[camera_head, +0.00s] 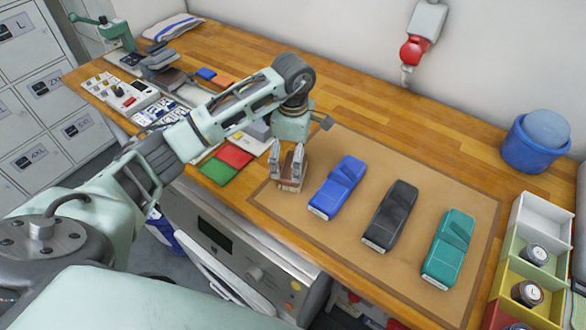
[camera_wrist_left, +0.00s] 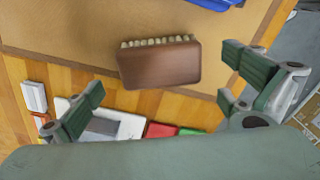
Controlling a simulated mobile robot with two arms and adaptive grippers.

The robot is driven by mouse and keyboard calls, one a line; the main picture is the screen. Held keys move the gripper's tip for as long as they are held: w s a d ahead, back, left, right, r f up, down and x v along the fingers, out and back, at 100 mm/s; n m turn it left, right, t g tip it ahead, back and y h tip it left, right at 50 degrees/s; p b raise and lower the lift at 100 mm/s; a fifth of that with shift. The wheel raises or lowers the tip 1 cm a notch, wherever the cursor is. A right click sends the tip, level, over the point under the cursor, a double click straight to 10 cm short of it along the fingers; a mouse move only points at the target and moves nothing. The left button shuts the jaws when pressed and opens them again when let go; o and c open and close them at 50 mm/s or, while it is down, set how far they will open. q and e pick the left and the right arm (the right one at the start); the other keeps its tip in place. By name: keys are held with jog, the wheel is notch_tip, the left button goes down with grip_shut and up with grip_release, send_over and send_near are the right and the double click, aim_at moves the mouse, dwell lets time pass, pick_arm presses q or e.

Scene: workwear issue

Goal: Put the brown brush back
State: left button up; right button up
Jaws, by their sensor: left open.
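The brown brush (camera_wrist_left: 160,65) is a brown block with a row of pale bristles along one long side. In the left wrist view it lies at the brown mat's edge, ahead of my open fingers and between their directions, with no finger visibly touching it. In the head view the brush (camera_head: 289,184) is partly hidden below my left gripper (camera_head: 287,160), at the left end of the brown mat (camera_head: 330,245). My left gripper (camera_wrist_left: 160,95) is open and empty. My right gripper is not in view.
Blue (camera_head: 336,187), black (camera_head: 389,216) and teal (camera_head: 448,247) items lie on the mat. Red (camera_head: 235,156) and green (camera_head: 217,172) squares lie left of the gripper. A blue tub (camera_head: 528,155) and bins with round gauges (camera_head: 535,254) stand at right. The rear bench is mostly clear.

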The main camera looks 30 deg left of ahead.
pick_arm(q)
notch_tip(320, 180, up, 6)
jog(key=shift+r+b, duration=0.1)
jog(key=shift+b, duration=0.8)
jog(key=shift+r, duration=0.55)
